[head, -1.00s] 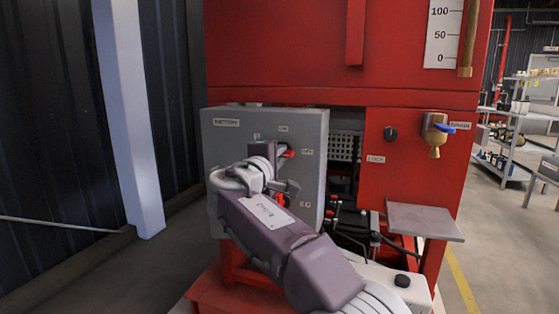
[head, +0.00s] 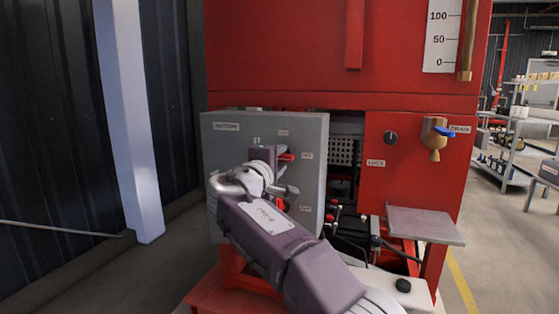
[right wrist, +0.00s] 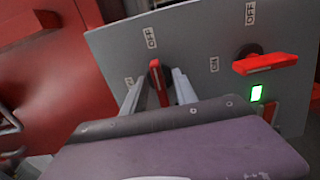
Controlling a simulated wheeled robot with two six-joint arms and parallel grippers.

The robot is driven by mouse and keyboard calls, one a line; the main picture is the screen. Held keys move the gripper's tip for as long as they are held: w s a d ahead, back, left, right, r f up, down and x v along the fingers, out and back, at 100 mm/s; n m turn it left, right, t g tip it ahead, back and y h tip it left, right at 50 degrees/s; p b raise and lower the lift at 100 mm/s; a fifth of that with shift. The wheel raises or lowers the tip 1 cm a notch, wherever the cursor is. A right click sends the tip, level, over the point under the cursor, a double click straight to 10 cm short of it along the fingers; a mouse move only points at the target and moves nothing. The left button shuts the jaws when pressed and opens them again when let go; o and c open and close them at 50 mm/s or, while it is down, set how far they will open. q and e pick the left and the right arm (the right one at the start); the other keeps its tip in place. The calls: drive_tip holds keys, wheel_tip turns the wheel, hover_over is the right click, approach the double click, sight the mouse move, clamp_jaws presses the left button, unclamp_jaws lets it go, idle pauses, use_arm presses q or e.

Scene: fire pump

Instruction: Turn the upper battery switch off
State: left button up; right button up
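A grey battery panel (head: 228,150) with ON and OFF labels stands in front of the red pump unit. Its upper switch has a red handle (head: 287,156) that points right, towards its OFF label. In the right wrist view, turned sideways, this handle (right wrist: 156,84) stands between the fingers of my right gripper (right wrist: 160,88). The fingers are apart, one on each side, with gaps visible. In the head view my right gripper (head: 276,174) partly hides the switch. The lower switch's red handle (right wrist: 265,63) lies in line with its ON label. My left gripper is out of view.
A green lamp (right wrist: 256,93) glows beside the lower switch. Right of the panel are a black knob (head: 390,137), a brass drain valve (head: 434,138) with a blue lever and a grey shelf plate (head: 425,222). A pale post (head: 130,120) stands at left.

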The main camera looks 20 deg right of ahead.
drive_tip(key=v, duration=0.9)
drive_tip(key=shift+p, duration=0.35)
